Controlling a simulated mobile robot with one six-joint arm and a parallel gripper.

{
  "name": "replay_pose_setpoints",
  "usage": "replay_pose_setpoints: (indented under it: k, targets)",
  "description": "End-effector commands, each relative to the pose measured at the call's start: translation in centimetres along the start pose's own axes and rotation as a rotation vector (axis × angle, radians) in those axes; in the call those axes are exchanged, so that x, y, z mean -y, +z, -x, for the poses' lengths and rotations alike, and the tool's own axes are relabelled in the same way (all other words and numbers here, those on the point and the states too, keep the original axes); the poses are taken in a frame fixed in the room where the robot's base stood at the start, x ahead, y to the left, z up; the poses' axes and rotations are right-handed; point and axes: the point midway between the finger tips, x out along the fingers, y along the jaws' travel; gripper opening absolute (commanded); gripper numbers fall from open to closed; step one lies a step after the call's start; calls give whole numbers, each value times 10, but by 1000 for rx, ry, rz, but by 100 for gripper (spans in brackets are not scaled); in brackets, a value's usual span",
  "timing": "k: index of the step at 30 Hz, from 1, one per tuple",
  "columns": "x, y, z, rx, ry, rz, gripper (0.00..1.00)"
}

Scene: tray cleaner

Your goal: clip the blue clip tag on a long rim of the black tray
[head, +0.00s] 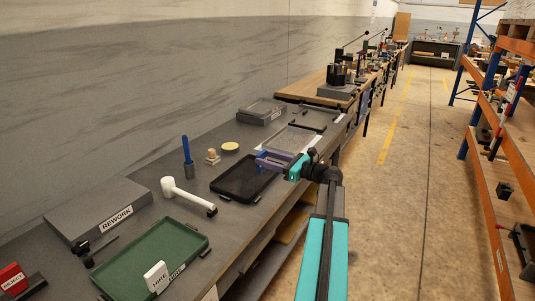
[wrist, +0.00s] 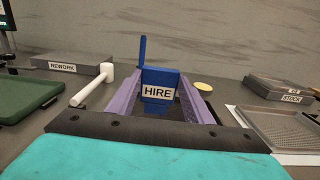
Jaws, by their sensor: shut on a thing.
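The blue clip tag (wrist: 160,83), labelled HIRE, stands upright between the two purple fingers of my gripper (wrist: 158,95) in the wrist view. My gripper is shut on it. In the head view my gripper (head: 270,160) is over the far right part of the black tray (head: 232,187), and the tag is hard to make out there. The black tray lies flat on the grey bench. In the wrist view it is mostly hidden behind the fingers and tag. I cannot tell whether the tag touches a rim.
A green tray (head: 185,232) carrying a white tag (head: 157,277) is nearer. A grey mesh tray (head: 292,139) and REWORK slab (head: 95,207) flank the area.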

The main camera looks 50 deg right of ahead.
Motion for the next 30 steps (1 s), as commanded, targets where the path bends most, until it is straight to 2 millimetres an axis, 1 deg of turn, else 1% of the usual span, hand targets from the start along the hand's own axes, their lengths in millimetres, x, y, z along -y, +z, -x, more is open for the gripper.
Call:
replay_pose_setpoints:
  k: [20, 30]
  targets:
    - [1, 2, -2, 0, 1, 0, 25]
    - [0, -21, -2, 0, 2, -1, 25]
